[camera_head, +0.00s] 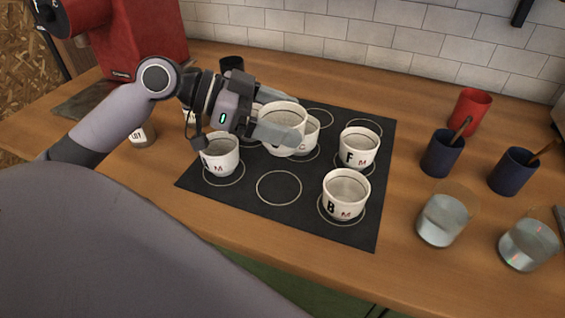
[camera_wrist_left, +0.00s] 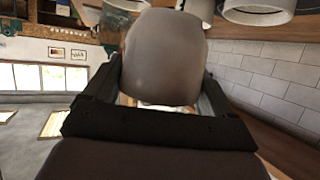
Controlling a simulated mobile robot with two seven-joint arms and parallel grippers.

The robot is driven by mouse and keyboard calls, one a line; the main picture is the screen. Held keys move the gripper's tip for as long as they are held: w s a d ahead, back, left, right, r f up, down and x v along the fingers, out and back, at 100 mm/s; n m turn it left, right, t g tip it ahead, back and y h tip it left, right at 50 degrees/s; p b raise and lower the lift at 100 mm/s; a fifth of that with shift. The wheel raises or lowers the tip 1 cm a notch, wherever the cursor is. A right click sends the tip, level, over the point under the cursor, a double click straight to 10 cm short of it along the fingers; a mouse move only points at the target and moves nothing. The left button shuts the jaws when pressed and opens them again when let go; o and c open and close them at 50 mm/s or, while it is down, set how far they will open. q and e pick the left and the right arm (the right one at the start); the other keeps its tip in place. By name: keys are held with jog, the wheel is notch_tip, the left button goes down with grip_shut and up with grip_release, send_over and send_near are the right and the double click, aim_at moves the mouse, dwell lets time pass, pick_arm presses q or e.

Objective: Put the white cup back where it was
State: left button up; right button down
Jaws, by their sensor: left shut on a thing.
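My left gripper (camera_head: 274,112) is shut on a white cup (camera_head: 284,116), which it holds above the black mat (camera_head: 300,222). The cup also fills the space between the fingers in the left wrist view (camera_wrist_left: 164,57). The mat has printed rings. An empty ring (camera_head: 279,187) shows at the front middle, and another empty ring (camera_head: 318,118) shows at the back. White lettered cups stand on the mat: one at front left (camera_head: 220,158), one marked B (camera_head: 345,198) at front right, one marked F (camera_head: 359,150) behind it. Another cup (camera_head: 312,136) is partly hidden behind the held cup.
Right of the mat stand a red cup (camera_head: 470,108), two dark blue cups (camera_head: 442,155) (camera_head: 512,172) with utensils, and two glasses of water (camera_head: 442,220) (camera_head: 528,244). A red machine (camera_head: 150,35) is at back left. A labelled container (camera_head: 143,134) stands left of the mat.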

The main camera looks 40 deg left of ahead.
pick_arm(q)
notch_tip(320, 180, down, 10)
jog(key=shift+r, duration=0.1)
dwell(0.4)
jog(key=o, duration=1.1)
jog(key=shift+a, duration=0.1)
jog(key=b+v, duration=0.1)
jog(key=v, duration=1)
jog(key=shift+s+a+r, duration=0.2)
jog(key=shift+s+a, duration=0.05)
jog(key=shift+a, duration=0.05)
